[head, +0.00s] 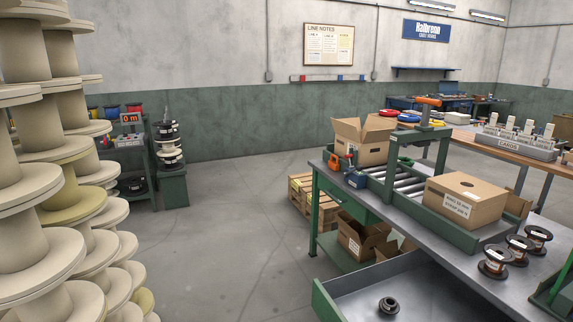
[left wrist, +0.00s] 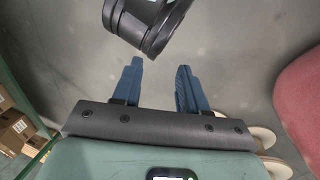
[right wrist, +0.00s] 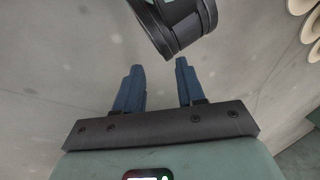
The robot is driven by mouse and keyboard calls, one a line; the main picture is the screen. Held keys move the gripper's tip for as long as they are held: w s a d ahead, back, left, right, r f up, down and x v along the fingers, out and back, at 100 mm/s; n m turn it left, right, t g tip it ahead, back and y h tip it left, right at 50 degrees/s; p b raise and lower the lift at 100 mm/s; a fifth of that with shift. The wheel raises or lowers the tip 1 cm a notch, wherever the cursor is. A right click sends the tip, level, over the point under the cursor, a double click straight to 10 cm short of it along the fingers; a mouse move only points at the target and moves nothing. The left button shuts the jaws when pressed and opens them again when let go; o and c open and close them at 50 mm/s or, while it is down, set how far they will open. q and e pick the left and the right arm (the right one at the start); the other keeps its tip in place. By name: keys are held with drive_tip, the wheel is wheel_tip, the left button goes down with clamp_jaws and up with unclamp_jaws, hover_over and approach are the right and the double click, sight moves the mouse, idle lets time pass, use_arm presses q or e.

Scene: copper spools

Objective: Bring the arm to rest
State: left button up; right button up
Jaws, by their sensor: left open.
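My left gripper (left wrist: 157,63) shows in the left wrist view with its two blue fingers apart and nothing between them. My right gripper (right wrist: 160,66) shows in the right wrist view, also with its fingers apart and empty. A dark rounded part lies beyond the fingertips in both wrist views; I cannot tell whether it touches them. Neither gripper shows in the head view. Three copper spools (head: 495,263) stand on the grey bench (head: 405,222) at the right. A dark spool (head: 388,305) lies in the open drawer (head: 350,300) below.
Tall stacks of cream spools (head: 40,190) fill the left side. A closed carton (head: 465,200) and an open carton (head: 362,142) sit on the bench by the rollers (head: 400,180). A pallet (head: 300,192) stands behind. The floor (head: 225,230) between is clear.

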use_arm(q)
drive_tip(key=s+d+r+g+p, duration=0.1)
drive_tip(key=s+r+p, duration=0.1)
drive_tip(key=r+p, duration=0.4)
drive_tip(key=s+d+r+g+h+p, duration=0.1)
drive_tip(key=s+d+r+p, duration=0.1)
drive_tip(key=r+p, duration=0.5)
wheel_tip(320, 180, up, 2)
drive_tip(key=shift+d+r+m, duration=0.25)
drive_tip(key=shift+d+m, duration=0.05)
drive_tip(key=shift+m, duration=0.1)
use_arm(e)
drive_tip(key=s+a+r+g, duration=0.1)
drive_tip(key=s+a+r, duration=0.1)
drive_tip(key=r, duration=0.5)
drive_tip(key=s+a+r+g+y, duration=0.1)
drive_tip(key=s+r, duration=0.1)
drive_tip(key=r, duration=0.6)
drive_tip(key=shift+a+r+n, duration=0.25)
drive_tip(key=shift+a+n, duration=0.1)
drive_tip(key=shift+n, duration=0.05)
use_arm(q)
drive_tip(key=shift+s, duration=0.2)
use_arm(e)
drive_tip(key=shift+s, duration=0.15)
use_arm(q)
drive_tip(key=shift+w+d, duration=0.1)
drive_tip(key=shift+w, duration=0.05)
use_arm(e)
drive_tip(key=shift+d, duration=0.1)
